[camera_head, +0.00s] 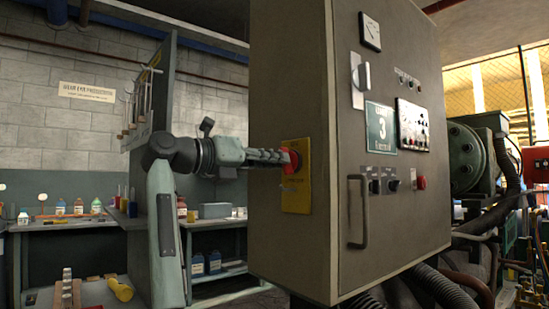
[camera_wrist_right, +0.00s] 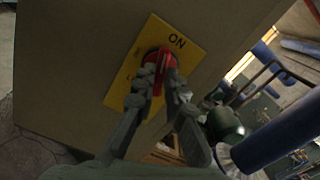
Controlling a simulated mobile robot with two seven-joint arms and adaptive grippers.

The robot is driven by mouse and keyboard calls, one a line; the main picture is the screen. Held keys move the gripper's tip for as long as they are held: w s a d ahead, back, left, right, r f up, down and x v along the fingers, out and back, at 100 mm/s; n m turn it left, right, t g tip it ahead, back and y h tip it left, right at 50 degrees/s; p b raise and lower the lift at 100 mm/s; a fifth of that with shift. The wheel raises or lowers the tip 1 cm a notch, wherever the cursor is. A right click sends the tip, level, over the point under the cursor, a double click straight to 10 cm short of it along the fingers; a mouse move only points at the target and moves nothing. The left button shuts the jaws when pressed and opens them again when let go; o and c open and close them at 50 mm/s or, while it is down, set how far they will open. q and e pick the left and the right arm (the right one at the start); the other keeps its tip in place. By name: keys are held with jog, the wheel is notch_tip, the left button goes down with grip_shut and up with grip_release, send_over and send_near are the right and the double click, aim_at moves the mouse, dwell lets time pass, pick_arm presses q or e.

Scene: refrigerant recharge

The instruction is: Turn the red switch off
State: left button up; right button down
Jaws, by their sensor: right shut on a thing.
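The red switch (camera_head: 289,160) is a rotary knob on a yellow plate (camera_head: 297,199) on the left side of a grey cabinet. My right gripper (camera_head: 284,158) reaches it from the left in the head view, its fingertips at the knob. In the right wrist view the red switch (camera_wrist_right: 160,58) sits between the two fingertips of my right gripper (camera_wrist_right: 163,74), which is shut on it. The word ON shows at the plate's upper right there. The fingers hide part of the knob and the plate's lower lettering, so its exact angle is unclear. My left gripper is not in view.
The grey cabinet (camera_head: 240,100) fills the middle, with a front door handle (camera_head: 358,212), a gauge and small knobs. Green machinery (camera_head: 468,155) and hoses stand to its right. A workbench with bottles (camera_head: 78,206) is at the back left. A yellow object (camera_head: 119,288) lies at lower left.

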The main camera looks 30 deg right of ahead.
dwell(0.3)
jog(key=n, duration=0.4)
jog(key=shift+n, duration=0.4)
jog(key=shift+f+n, duration=0.1)
jog(key=shift+n, duration=2.1)
jog(key=n, duration=0.3)
jog(key=shift+n, duration=0.3)
jog(key=c, duration=1.7)
grip_release()
